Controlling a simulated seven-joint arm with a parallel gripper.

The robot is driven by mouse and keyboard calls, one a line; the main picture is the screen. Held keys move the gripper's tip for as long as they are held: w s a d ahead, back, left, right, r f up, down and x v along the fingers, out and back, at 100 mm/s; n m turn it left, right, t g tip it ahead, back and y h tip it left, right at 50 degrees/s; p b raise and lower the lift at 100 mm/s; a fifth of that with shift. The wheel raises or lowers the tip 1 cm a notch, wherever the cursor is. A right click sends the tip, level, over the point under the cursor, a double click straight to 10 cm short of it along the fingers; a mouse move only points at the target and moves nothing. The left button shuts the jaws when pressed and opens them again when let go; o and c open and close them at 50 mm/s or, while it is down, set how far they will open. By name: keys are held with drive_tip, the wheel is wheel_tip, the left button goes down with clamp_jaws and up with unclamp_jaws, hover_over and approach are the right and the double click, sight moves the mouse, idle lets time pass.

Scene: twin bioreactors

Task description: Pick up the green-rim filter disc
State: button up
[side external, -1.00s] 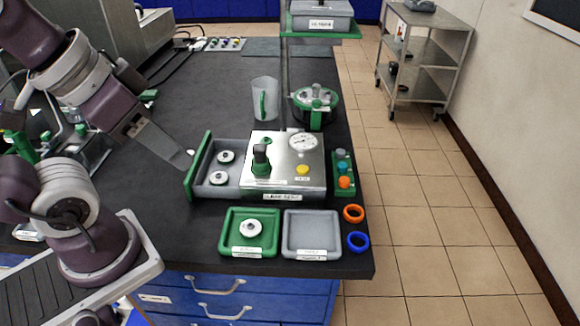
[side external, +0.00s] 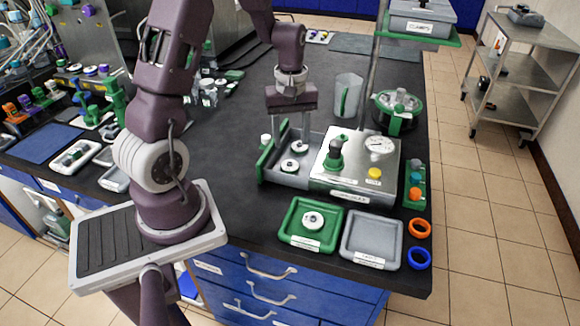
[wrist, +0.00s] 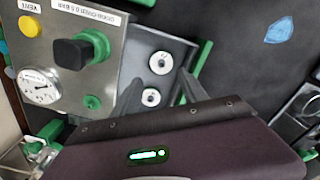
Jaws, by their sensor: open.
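Two small white filter discs, a far one (side external: 299,146) and a near one (side external: 289,165), lie in the open grey drawer (side external: 320,140) of the metal unit. The wrist view shows the same two discs, one higher (wrist: 161,62) and one lower (wrist: 151,97). A third white disc (side external: 313,220) lies in the green tray (side external: 299,241). I cannot make out a green rim on any disc. My gripper (side external: 291,136) points down over the drawer, open and empty, its fingers apart around the discs' area. In the wrist view its fingers (wrist: 158,92) flank the lower disc; their height above it is unclear.
The metal unit (side external: 354,172) with a black-and-green knob (side external: 335,152) and gauge stands right of the drawer. The drawer's green front (side external: 265,160) rises at its left. An empty grey tray (side external: 372,240) and orange and blue rings sit near the bench edge.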

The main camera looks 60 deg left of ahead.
sight(290, 162)
drive_tip(key=f, duration=0.7)
drive_tip(key=shift+s+f, duration=0.1)
drive_tip(key=shift+s, duration=0.15)
drive_tip(key=c, duration=1)
